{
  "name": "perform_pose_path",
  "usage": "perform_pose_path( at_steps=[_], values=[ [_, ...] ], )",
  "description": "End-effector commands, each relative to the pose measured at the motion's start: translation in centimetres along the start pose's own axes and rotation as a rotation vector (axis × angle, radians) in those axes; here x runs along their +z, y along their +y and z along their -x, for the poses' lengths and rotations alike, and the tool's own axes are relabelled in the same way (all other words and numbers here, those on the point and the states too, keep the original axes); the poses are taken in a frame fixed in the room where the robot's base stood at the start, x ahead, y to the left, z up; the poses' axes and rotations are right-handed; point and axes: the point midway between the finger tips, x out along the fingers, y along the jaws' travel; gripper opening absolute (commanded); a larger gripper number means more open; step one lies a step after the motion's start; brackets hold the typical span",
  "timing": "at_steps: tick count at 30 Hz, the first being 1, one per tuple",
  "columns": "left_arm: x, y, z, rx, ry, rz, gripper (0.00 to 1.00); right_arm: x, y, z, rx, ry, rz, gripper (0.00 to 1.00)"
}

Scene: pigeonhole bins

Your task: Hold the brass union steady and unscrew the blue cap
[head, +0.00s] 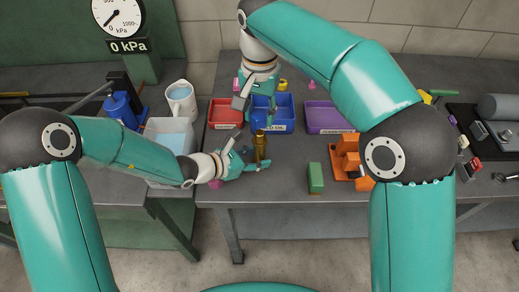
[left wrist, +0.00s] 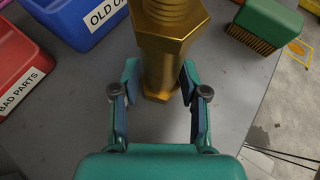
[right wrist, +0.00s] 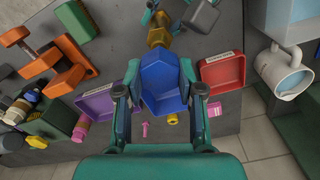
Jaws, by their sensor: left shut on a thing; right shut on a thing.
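The brass union (head: 260,147) stands upright near the front of the grey bench. In the left wrist view the union (left wrist: 163,62) rises between my left fingers, with bare thread at its top. My left gripper (head: 250,158) is shut on its body. My right gripper (head: 256,108) is above and behind the union, over the blue bin. In the right wrist view a blue hexagonal piece, which looks like the blue cap (right wrist: 163,92), sits between the fingers, apart from the union (right wrist: 157,37). In the head view the cap blends with the blue bin behind it.
The red bin (head: 226,103), blue bin (head: 285,127) and purple bin (head: 331,130) stand in a row behind the union. A green brush (head: 315,178) and an orange object (head: 346,157) are to the right. A jug (head: 181,101) stands on the left.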

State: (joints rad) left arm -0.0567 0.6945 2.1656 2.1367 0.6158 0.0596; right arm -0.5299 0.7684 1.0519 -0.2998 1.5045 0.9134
Motion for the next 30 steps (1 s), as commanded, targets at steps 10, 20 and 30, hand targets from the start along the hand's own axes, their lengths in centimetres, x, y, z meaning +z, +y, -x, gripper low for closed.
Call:
perform_pose_path(
  at_steps=[10, 20, 30],
  values=[
    [-0.4, -0.1, 0.0, -0.003, 0.009, 0.002, 0.02, 0.0, 0.0, 0.4, 0.001, 0.0, 0.001, 0.0],
    [-0.2, 0.0, 0.0, -0.001, 0.004, 0.001, 0.73, 0.0, 0.0, 0.4, 0.001, 0.0, 0.001, 0.0],
    [0.0, 0.1, 1.2, 0.002, 0.001, 0.001, 0.73, 0.0, 0.0, 0.4, 0.0, 0.0, 0.001, 0.0]
  ],
)
